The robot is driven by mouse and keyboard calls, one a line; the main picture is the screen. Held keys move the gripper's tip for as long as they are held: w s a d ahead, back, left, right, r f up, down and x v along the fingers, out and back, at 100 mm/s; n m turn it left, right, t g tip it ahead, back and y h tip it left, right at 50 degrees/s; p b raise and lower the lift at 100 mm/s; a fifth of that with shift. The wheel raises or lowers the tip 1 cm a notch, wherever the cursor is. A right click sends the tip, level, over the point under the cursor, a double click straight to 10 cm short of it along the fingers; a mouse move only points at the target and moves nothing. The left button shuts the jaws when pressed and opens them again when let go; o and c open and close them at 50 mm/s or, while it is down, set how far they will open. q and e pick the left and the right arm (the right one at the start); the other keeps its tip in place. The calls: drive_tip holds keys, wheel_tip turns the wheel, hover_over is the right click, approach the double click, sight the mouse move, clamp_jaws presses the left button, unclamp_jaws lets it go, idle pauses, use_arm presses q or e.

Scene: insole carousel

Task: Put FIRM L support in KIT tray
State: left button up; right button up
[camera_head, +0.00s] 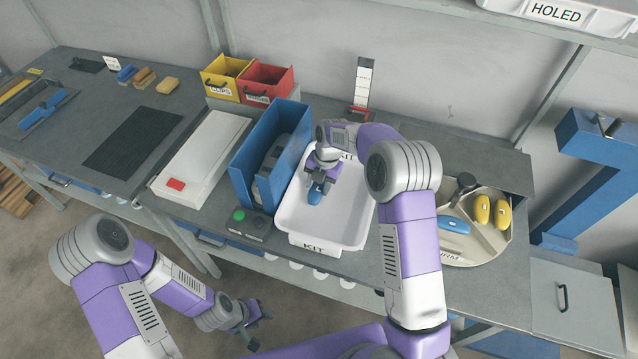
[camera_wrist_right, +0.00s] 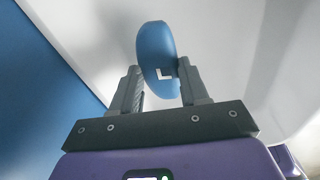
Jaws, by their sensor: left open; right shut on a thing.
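A blue support (camera_head: 316,192) is between the fingers of my right gripper (camera_head: 319,183), over the inside of the white KIT tray (camera_head: 354,237). In the right wrist view the blue support (camera_wrist_right: 155,48) stands up between the fingertips and shows a white L-shaped mark. My right gripper (camera_wrist_right: 163,88) is shut on it. I cannot tell whether the support touches the tray floor. My left gripper (camera_head: 258,325) is open and empty, low in front of the bench. The carousel (camera_head: 480,250) at the right holds another blue support (camera_head: 453,225) and yellow supports (camera_head: 482,209).
A tall blue bin (camera_head: 252,165) stands directly left of the tray. A button box (camera_head: 243,224) sits in front of the bin. Yellow (camera_head: 222,77) and red (camera_head: 265,84) boxes stand behind. A white flat box (camera_head: 205,155) lies further left.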

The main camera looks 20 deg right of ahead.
drive_tip(key=o, duration=1.1)
drive_tip(key=shift+c, duration=0.2)
drive_tip(key=shift+r+p, duration=0.45)
drive_tip(key=shift+r, duration=0.05)
wheel_tip(320, 180, up, 12)
drive_tip(key=d+p, duration=0.2)
drive_tip(key=shift+s, duration=0.1)
